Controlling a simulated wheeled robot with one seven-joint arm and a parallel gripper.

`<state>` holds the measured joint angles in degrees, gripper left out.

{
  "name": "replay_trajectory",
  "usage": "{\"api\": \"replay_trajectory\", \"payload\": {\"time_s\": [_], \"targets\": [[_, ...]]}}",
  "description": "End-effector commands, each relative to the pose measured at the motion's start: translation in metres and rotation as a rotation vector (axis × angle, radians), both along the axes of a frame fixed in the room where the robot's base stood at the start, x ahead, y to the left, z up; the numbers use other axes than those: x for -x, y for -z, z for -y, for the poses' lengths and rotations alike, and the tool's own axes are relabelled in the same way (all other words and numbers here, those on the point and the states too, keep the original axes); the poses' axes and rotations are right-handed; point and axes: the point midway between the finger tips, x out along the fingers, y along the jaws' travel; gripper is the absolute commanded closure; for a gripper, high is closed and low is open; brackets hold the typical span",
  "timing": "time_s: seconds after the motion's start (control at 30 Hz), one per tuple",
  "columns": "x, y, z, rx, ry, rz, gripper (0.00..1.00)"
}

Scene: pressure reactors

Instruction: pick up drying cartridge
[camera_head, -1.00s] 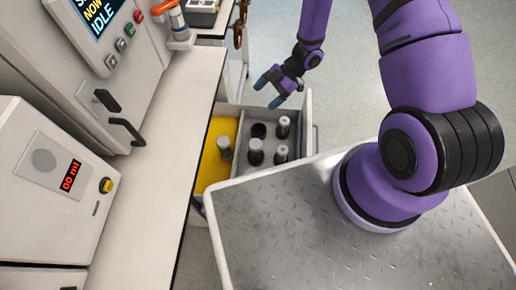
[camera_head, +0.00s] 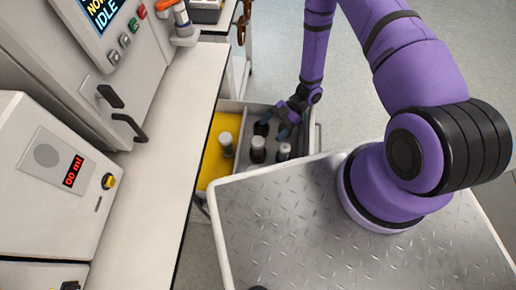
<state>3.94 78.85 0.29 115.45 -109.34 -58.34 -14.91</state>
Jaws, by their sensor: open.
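An open drawer (camera_head: 309,140) holds several dark cartridges with pale caps. One cartridge (camera_head: 226,144) stands upright in the yellow left compartment (camera_head: 215,168). In the grey right compartment, two cartridges stand at the front, one in the middle (camera_head: 258,149) and one at the right (camera_head: 284,151). My gripper (camera_head: 276,123) is open, low over the back of the grey compartment, pointing down. It hides the back-right cartridge and part of the back-left hole. I cannot tell whether its fingers are around that cartridge or touching it.
The metal top of my base (camera_head: 290,220) lies just in front of the drawer. A white counter (camera_head: 165,160) with machines (camera_head: 50,175) runs along the left. An orange-and-white item (camera_head: 183,22) stands at the counter's back. Open floor (camera_head: 350,110) lies to the right.

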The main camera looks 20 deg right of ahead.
Motion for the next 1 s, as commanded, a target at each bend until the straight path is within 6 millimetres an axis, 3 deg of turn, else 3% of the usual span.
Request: {"api": "replay_trajectory", "payload": {"time_s": [0.27, 0.6, 0.93, 0.97, 1.0], "targets": [[0.007, 0.007, -0.017, -0.001, -0.002, -0.001, 0.18], [0.024, 0.028, -0.056, -0.001, -0.002, -0.001, 0.18], [0.026, 0.030, -0.062, 0.000, 0.000, 0.000, 0.18], [0.026, 0.030, -0.062, 0.000, 0.000, 0.000, 0.20], [0.026, 0.030, -0.062, 0.000, 0.000, 0.000, 0.29]]}}
